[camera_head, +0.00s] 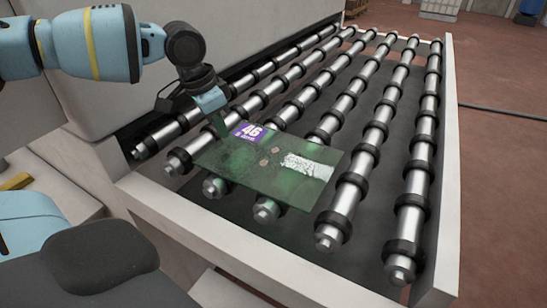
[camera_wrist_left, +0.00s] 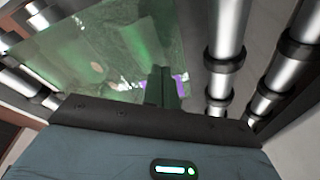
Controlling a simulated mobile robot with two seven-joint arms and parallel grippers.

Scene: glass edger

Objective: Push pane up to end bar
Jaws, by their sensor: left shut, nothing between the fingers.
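The pane (camera_head: 225,160) is a flat, greenish, see-through sheet with a purple label marked 46 and a white patch. It lies on the rollers near the front of the conveyor, and shows greenish in the left wrist view (camera_wrist_left: 95,50). My left gripper (camera_head: 217,124) is shut and empty, with its fingers pointing down at the pane's back left edge, close to the purple label. I cannot tell whether the fingers touch the pane. In the left wrist view the fingers (camera_wrist_left: 160,85) show close together. My right gripper is not in view.
Silver rollers with black rings (camera_head: 378,130) run across the bed. White rails border it at the right (camera_head: 449,150) and front (camera_head: 205,240); I cannot tell which bar is the end bar. A grey machine wall (camera_head: 235,45) stands behind. The rollers right of the pane are clear.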

